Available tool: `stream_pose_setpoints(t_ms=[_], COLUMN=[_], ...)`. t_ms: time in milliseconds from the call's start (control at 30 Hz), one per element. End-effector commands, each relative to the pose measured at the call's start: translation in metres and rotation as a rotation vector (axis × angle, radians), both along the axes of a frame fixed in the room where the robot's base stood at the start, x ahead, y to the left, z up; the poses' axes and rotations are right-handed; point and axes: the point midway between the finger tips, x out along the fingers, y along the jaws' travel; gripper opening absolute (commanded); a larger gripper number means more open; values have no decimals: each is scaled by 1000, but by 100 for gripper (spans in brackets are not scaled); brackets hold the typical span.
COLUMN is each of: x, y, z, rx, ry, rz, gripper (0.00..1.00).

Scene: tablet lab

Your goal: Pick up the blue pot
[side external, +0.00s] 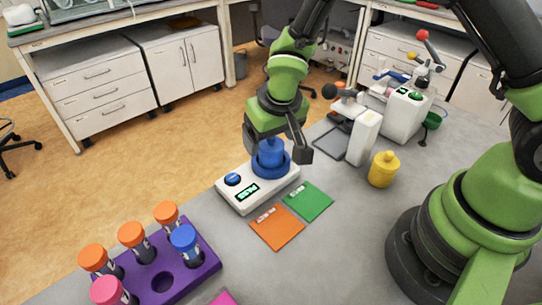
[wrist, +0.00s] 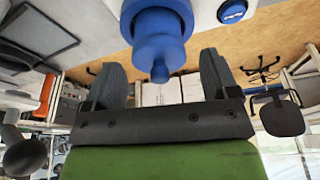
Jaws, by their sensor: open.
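The blue pot (side external: 270,152) stands upright on the white device (side external: 240,206) with a lit green display and a blue button. A wider blue ring or base shows at its foot. My gripper (side external: 274,146) is over the pot, its fingers spread to either side of the pot's upper part. In the wrist view the blue pot (wrist: 157,30) has its narrow knob end between the open fingers (wrist: 163,75), with a gap on each side. No finger visibly touches it.
A yellow pot (side external: 382,170) stands to the right. Orange (side external: 277,227) and green (side external: 308,201) squares lie in front of the device. A purple rack (side external: 190,268) holds several capped tubes at lower left. White lab instruments (side external: 404,114) stand behind.

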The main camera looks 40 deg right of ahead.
Motion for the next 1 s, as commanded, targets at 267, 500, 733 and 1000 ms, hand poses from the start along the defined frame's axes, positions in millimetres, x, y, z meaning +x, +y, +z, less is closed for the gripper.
stream_pose_setpoints(t_ms=[267,500,733,1000], x=[6,6,6,7], y=[-1,-1,-1,-1], z=[-21,-21,-21,-13], rx=[2,2,2,1], ry=[1,0,0,-4], rz=[0,0,0,-3], gripper=[80,62,32,32])
